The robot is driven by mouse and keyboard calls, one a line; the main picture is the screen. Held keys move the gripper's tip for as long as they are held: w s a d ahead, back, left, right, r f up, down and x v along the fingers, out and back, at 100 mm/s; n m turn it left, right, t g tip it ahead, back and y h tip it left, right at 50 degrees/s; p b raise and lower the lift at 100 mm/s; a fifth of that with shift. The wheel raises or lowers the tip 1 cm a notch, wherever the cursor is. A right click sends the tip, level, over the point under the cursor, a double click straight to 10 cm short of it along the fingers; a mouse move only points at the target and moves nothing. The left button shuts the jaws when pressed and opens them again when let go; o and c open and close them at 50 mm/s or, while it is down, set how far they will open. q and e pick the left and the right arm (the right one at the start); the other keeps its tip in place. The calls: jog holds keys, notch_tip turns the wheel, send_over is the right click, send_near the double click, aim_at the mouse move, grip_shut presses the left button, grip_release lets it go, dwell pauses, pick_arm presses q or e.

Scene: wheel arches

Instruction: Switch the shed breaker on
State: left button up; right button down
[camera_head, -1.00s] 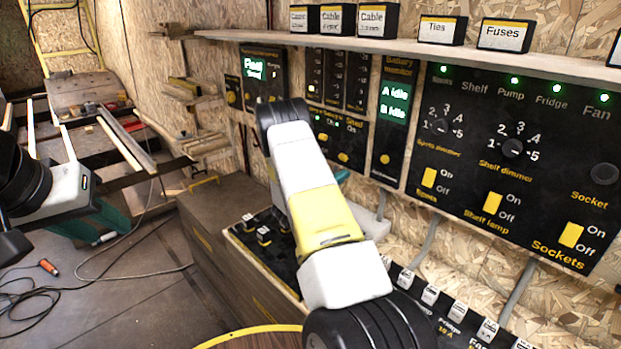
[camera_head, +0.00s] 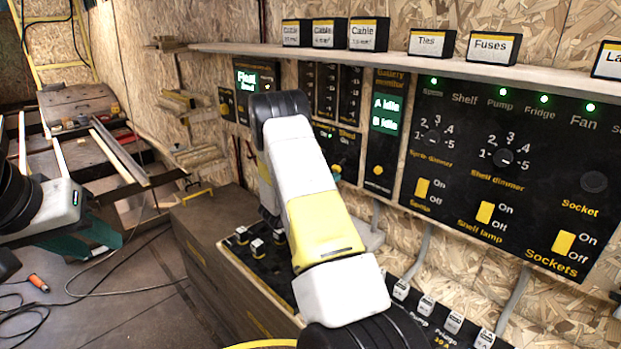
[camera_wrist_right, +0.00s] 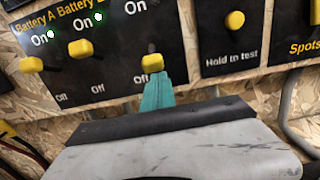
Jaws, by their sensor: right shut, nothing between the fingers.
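The shed breaker's yellow toggle (camera_wrist_right: 152,62) is in the right wrist view, right of the Battery A and B toggles. It sits low, near its Off mark, and no green light shows above it. Its panel shows in the head view (camera_head: 352,150), with "Shed On" lettering. My right gripper (camera_wrist_right: 158,88) is shut and empty, its teal tip just below the toggle; I cannot tell if they touch.
Battery A (camera_wrist_right: 31,65) and Battery B (camera_wrist_right: 81,48) toggles stand near On with green lights. A "Hold to test" knob (camera_wrist_right: 234,21) is close on the right. A shelf (camera_head: 430,65) with labelled boxes juts out above. A dark bench with more switches (camera_head: 240,236) lies below.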

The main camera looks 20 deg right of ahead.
aim_at(335, 169)
jog(key=shift+a+r+y, duration=0.1)
jog(key=shift+r+y, duration=0.15)
jog(key=shift+y, duration=0.05)
jog(key=r+y, duration=0.1)
jog(key=r+g+y, duration=0.1)
jog(key=shift+s+a+r+y, duration=0.2)
jog(key=shift+a+y, duration=0.2)
jog(key=shift+a+r+g+y, duration=0.1)
jog(key=shift+r+g+y, duration=0.6)
jog(key=shift+r+y, duration=0.4)
jog(key=shift+a+f+y, duration=0.1)
jog(key=shift+f+y, duration=0.1)
jog(key=shift+y, duration=0.1)
jog(key=shift+s+r, duration=0.1)
jog(key=shift+r, duration=0.05)
jog(key=shift+r, duration=0.65)
jog(key=shift+f, duration=0.1)
